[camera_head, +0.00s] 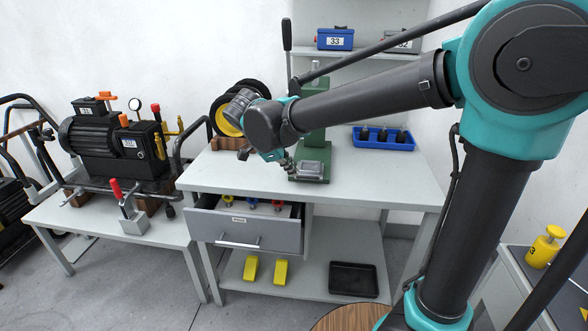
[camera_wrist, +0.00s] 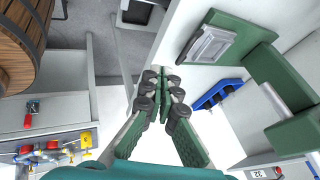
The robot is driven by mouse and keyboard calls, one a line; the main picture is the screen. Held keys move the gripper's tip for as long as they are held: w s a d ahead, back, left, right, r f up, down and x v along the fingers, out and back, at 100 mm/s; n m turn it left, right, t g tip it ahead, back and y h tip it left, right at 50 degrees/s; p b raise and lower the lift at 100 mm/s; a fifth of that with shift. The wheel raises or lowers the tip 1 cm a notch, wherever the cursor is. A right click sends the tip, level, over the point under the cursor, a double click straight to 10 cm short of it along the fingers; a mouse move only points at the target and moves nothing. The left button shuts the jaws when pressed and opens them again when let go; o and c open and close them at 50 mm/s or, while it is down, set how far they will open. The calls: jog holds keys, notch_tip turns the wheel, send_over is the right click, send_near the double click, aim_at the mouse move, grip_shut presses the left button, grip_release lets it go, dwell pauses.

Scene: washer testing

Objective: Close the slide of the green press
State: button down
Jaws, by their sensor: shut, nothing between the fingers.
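The green press (camera_head: 312,142) stands on the white workbench, its upright partly hidden behind my arm. Its slide, a grey metal plate (camera_head: 310,168), sits low at the front of the green base. In the wrist view the slide (camera_wrist: 208,46) lies on the green base at the upper right, with the green column (camera_wrist: 277,78) to its right. My gripper (camera_head: 287,162) is just left of the slide in the head view. In the wrist view its fingers (camera_wrist: 168,78) meet at the tips, empty, and appear apart from the slide. Contact is hard to judge in the head view.
A blue tray (camera_head: 384,138) lies right of the press. Black-and-yellow wheels (camera_head: 232,108) stand to its left. The bench drawer (camera_head: 243,226) below is pulled open. A shelf with a blue box (camera_head: 335,39) is behind. The bench top (camera_head: 390,170) at front right is clear.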

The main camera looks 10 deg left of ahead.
aim_at(303, 177)
jog(key=x, duration=0.3)
jog(key=w+x, duration=0.1)
jog(key=x, duration=0.2)
jog(key=w+x, duration=0.1)
jog(key=x, duration=0.2)
jog(key=shift+w+a+r, duration=0.1)
jog(key=shift+a+r, duration=0.1)
jog(key=shift+w+f, duration=0.1)
jog(key=shift+w, duration=0.5)
jog(key=shift+w, duration=0.1)
jog(key=w, duration=1.2)
jog(key=shift+d, duration=0.25)
